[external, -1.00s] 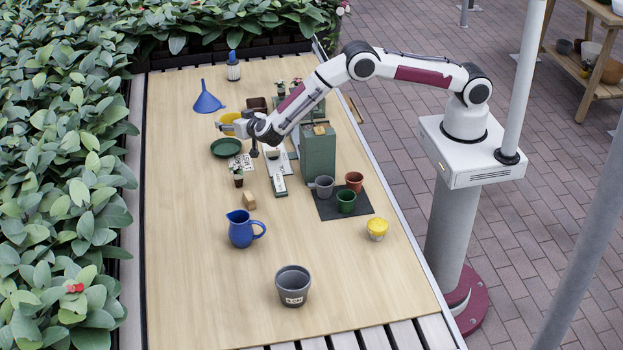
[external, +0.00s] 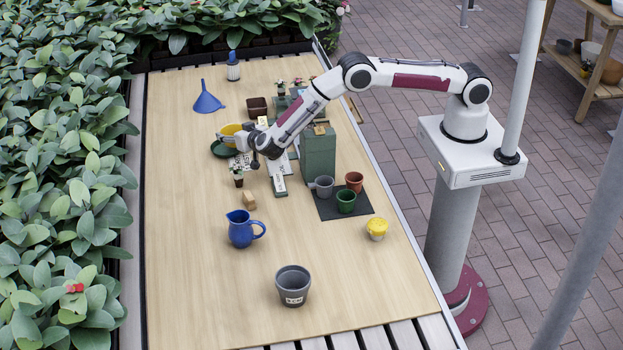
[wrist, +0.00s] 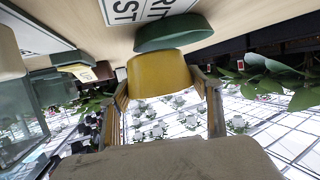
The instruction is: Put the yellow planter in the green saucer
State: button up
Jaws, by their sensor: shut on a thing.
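The yellow planter (external: 230,130) is in my gripper (external: 243,138), upright just over the green saucer (external: 221,150). In the wrist view, which is upside down, the planter (wrist: 160,75) sits between my two fingers (wrist: 167,88), and its base is right at the saucer (wrist: 172,34). I cannot tell whether the base touches the saucer. The saucer lies on the table, partly covered by the planter and my gripper.
A blue funnel (external: 207,100) lies behind the saucer. A brown pot (external: 257,106) and green box (external: 319,155) stand to the right. The front left table is clear.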

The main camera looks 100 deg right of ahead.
jog(key=shift+f, duration=0.35)
dwell(0.3)
jog(key=o, duration=1.2)
jog(key=shift+r, duration=0.1)
jog(key=shift+r, duration=0.2)
jog(key=shift+a+r, duration=0.15)
jog(key=shift+a, duration=0.15)
jog(key=v, duration=1.1)
jog(key=shift+s+a, duration=0.15)
jog(key=shift+s, duration=0.1)
